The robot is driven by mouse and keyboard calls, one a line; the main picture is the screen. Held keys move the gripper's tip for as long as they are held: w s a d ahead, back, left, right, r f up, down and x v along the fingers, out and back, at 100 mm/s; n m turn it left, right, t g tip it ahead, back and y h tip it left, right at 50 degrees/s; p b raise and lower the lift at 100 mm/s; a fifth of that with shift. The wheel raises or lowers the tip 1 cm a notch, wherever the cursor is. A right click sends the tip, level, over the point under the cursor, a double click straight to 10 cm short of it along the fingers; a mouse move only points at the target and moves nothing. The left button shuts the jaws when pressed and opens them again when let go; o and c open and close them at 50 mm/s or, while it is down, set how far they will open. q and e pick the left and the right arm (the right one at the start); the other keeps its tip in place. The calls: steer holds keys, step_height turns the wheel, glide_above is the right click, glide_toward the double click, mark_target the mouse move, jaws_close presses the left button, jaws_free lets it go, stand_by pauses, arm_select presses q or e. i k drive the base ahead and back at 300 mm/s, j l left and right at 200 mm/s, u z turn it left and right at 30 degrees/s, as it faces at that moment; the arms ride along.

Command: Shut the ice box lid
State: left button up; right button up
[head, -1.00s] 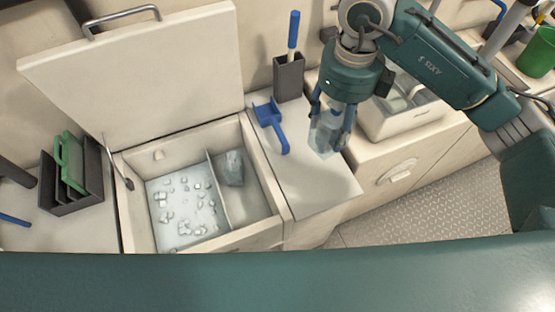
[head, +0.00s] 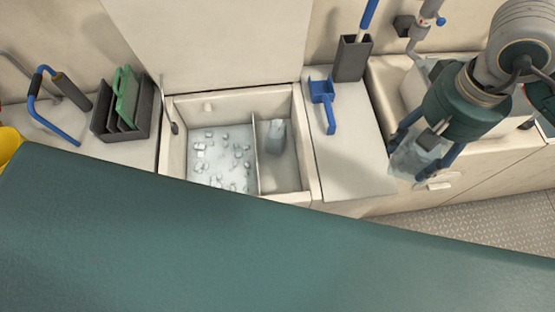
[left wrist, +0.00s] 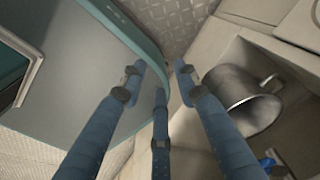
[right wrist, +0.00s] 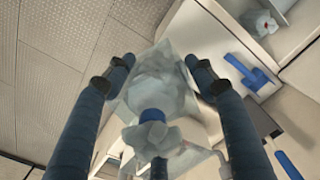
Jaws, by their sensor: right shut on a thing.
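The ice box (head: 308,165) stands open below the wall. Its pale lid (head: 205,45) is raised behind it, with the top cut off by the picture edge. Loose ice cubes (head: 222,160) lie in the left compartment, and a clear bag (head: 276,135) stands in the right one. My right gripper (head: 425,165) is shut on a clear bag of ice (right wrist: 165,85), to the right of the box and beyond the pale counter. My left gripper (left wrist: 160,85) shows only in the left wrist view, with its fingers apart and nothing between them.
A blue scoop (head: 323,95) lies on the counter (head: 355,165) right of the box, near a dark holder (head: 352,60). A dark rack with a green board (head: 125,97) stands left. A steel pot (left wrist: 250,98) shows near my left gripper. Patterned floor lies at right.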

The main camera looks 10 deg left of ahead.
mark_target(280, 182)
steer(key=l+u, duration=0.1)
steer(key=u, duration=0.3)
steer(key=k+u, duration=0.1)
steer(key=u, duration=0.25)
steer(key=k+l+u, duration=0.1)
steer(key=u, duration=0.3)
steer(key=k+l, duration=0.1)
steer(key=k+u, duration=0.05)
